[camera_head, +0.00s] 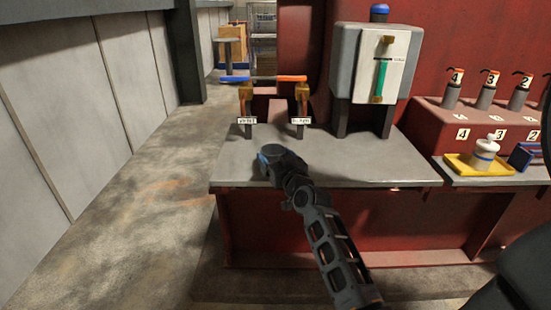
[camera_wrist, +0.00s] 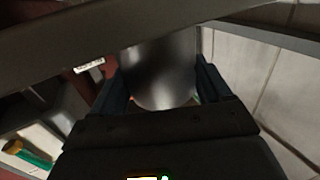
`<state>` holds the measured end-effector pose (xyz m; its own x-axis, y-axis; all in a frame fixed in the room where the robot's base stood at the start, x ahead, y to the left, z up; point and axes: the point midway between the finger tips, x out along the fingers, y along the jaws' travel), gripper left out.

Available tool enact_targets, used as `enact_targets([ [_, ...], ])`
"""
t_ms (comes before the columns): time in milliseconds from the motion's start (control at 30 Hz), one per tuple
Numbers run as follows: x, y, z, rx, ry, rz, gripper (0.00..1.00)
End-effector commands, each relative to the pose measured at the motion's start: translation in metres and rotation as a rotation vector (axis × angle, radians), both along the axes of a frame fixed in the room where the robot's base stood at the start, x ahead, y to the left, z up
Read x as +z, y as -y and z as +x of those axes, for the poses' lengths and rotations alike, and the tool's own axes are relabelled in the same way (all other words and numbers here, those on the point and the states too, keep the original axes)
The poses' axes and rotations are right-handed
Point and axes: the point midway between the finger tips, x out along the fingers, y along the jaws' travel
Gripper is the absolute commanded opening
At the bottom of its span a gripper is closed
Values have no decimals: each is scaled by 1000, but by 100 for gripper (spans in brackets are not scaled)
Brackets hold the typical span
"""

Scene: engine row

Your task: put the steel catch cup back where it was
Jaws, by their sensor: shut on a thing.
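My gripper shows in the wrist view (camera_wrist: 162,90), with its two dark fingers on either side of the steel catch cup (camera_wrist: 163,72). The cup is a smooth, shiny grey rounded body, and the fingers are shut on it. In the head view my dark wrist is over the left part of the grey bench top (camera_head: 350,160), in front of the two brass taps. The fingertips and the cup are hidden there behind my own wrist. I cannot tell whether the cup touches the bench.
The left tap (camera_head: 246,97) has a blue handle and the right tap (camera_head: 302,97) an orange one. A grey tank (camera_head: 345,65) with a green sight glass stands right of them. A yellow tray (camera_head: 459,162) is farther right. The floor at left is clear.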

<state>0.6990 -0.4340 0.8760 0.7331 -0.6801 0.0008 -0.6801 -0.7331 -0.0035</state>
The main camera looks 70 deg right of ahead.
Motion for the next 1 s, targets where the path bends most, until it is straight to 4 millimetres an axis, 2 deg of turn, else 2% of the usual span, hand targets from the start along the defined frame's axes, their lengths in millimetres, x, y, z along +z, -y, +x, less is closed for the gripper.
enact_targets([
  [33, -3, 0, 0, 0, 1, -1, 40],
  [67, -3, 0, 0, 0, 0, 0, 78],
  [300, -2, 0, 0, 0, 0, 0, 100],
  [633, 4, 0, 0, 0, 0, 0, 100],
  [767, -2, -14, -14, 0, 1, 1, 100],
  [1000, -2, -48, -50, 1, -1, 1, 100],
])
